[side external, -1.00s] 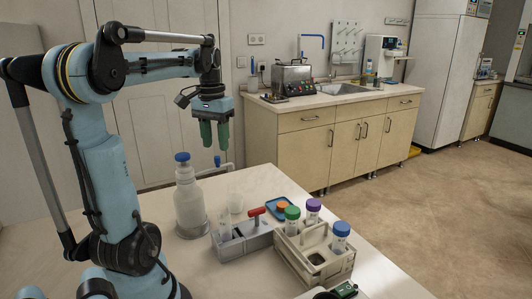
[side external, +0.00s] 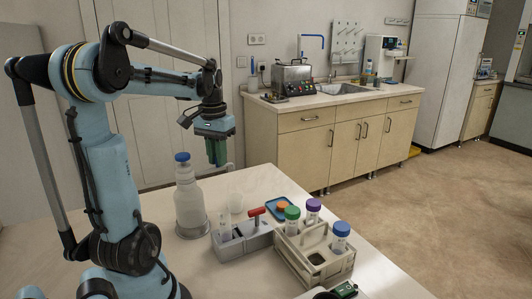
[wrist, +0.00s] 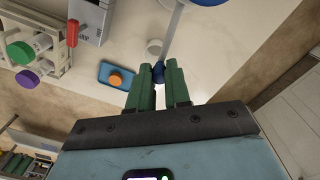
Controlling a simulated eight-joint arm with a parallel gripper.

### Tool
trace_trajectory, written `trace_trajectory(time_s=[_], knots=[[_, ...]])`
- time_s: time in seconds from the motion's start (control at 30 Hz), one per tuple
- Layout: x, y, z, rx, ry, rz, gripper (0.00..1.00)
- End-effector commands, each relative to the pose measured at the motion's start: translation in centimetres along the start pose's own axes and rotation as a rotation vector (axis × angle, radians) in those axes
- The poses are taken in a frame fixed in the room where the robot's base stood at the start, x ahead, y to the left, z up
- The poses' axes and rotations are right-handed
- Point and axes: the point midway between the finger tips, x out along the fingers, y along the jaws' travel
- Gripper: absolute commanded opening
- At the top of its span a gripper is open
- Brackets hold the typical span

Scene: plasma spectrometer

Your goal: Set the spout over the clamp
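The spout (wrist: 172,38) is a thin pale tube with a blue tip (wrist: 158,73). It runs from the blue-capped bottle (side external: 189,207), and its end also shows in the side view (side external: 226,168). My gripper (side external: 216,163) has green fingers and hangs over the spout's end. In the wrist view, the blue tip lies in line with the gap between the fingertips (wrist: 159,70). The fingers stand apart, with no clear contact on the tip. The likely clamp is a red-handled piece (side external: 257,212) on a grey block, right of the bottle, apart from the spout.
A grey block (side external: 243,242) stands between the bottle and a beige rack (side external: 315,268) with green-, purple- and blue-capped tubes. A small white cup (side external: 236,203) and a blue tray (side external: 272,203) with an orange cap (side external: 282,206) stand near the back table edge.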

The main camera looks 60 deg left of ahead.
Motion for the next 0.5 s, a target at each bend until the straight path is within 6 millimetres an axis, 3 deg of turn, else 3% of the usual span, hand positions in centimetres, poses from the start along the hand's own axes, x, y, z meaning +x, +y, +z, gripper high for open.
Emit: trace_trajectory(time_s=[0.5], knots=[[-0.03, 0.13, 0.07, 0.015, 0.000, 0.000, 0.00]])
